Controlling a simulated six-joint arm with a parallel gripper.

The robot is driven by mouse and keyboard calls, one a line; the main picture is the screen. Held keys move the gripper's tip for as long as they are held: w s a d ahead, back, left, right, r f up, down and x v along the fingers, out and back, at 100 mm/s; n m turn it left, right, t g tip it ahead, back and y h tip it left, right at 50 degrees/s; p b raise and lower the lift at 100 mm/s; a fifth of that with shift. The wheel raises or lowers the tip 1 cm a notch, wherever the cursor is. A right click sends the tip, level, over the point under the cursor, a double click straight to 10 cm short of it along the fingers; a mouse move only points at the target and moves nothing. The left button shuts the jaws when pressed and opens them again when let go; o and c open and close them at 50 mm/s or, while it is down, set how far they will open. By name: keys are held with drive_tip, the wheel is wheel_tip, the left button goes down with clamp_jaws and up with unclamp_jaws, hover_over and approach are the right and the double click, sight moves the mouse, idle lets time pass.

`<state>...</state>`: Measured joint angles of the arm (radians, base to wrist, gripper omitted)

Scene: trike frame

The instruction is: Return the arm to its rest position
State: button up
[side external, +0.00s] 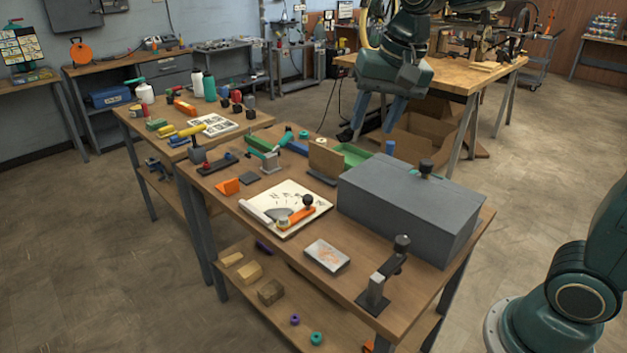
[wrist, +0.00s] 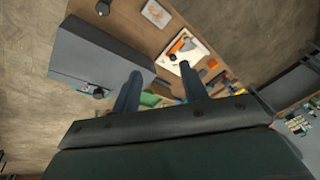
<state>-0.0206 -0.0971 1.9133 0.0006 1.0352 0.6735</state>
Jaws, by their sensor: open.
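My gripper (side external: 372,122) hangs in the air above the far side of the workbench in the side external view, its two blue-grey fingers pointing down. In the wrist view my gripper (wrist: 160,92) shows its two fingers spread apart with nothing between them. It touches nothing that I can see. The workbench (side external: 318,281) lies below it, with a large grey box (side external: 405,205) on its right part.
A white sheet (side external: 270,200) with an orange-handled tool lies mid-bench. A green tray (side external: 355,154) sits behind the box. A second bench (side external: 150,125) stands at left.

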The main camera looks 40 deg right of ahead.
drive_tip(key=s+f+n+t, duration=0.1)
drive_tip(key=s+f+n, duration=0.1)
drive_tip(key=s, duration=0.7)
drive_tip(key=s+f+n+t, duration=0.1)
drive_tip(key=s+f+n, duration=0.1)
drive_tip(key=s+n, duration=0.3)
drive_tip(key=shift+s+d+f, duration=0.2)
drive_tip(key=shift+s+d, duration=0.15)
drive_tip(key=shift+s, duration=1.8)
